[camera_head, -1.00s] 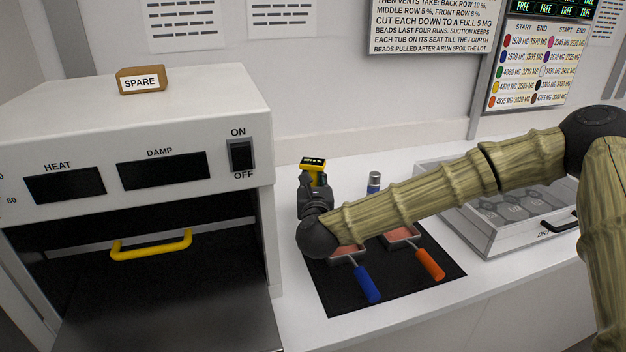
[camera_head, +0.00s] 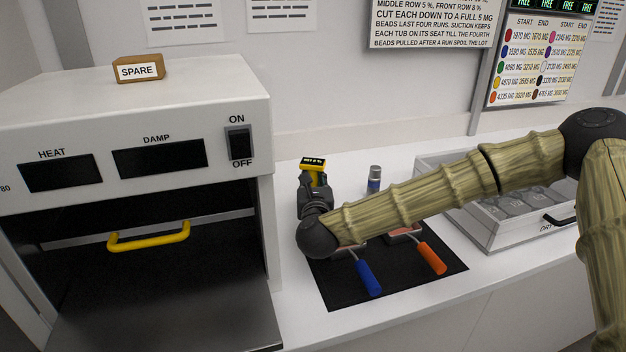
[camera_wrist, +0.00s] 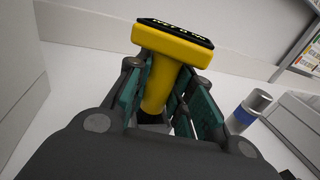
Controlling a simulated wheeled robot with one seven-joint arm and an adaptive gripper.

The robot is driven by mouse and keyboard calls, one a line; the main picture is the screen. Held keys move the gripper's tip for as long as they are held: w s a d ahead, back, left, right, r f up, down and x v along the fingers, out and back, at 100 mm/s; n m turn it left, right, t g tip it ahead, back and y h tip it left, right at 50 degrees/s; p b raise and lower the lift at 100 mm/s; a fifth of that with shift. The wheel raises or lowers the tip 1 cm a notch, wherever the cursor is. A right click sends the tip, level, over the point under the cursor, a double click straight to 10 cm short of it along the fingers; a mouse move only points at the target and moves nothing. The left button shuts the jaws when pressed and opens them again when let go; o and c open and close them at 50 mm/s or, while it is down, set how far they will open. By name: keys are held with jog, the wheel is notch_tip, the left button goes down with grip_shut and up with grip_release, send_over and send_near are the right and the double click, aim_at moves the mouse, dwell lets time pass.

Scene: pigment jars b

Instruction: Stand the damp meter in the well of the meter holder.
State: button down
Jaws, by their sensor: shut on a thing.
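The damp meter (camera_head: 314,164) is yellow with a black display on top. It also shows in the wrist view (camera_wrist: 160,75), where its handle stands a little tilted between the fingers. My gripper (camera_head: 318,183) is shut on that handle, over the white counter behind the black mat. In the wrist view the pads of my gripper (camera_wrist: 160,108) are on both sides of the handle. The lower end of the meter is hidden by my gripper. I cannot make out the meter holder or its well, nor whether the meter touches anything below.
A silver and blue cylinder (camera_head: 375,180) stands right of my gripper. A black mat (camera_head: 335,297) holds scoops with blue (camera_head: 368,278) and orange (camera_head: 432,258) handles. A white oven (camera_head: 130,105) stands left, a box of jars (camera_head: 484,237) right. Counter behind my gripper is clear.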

jog(key=shift+f, duration=0.2)
jog(key=c, duration=1.2)
grip_release()
jog(key=shift+o, duration=0.2)
jog(key=shift+s, duration=0.1)
jog(key=s, duration=1.1)
jog(key=shift+s+d+r, duration=0.1)
jog(key=shift+s+d, duration=0.2)
jog(key=shift+s, duration=0.1)
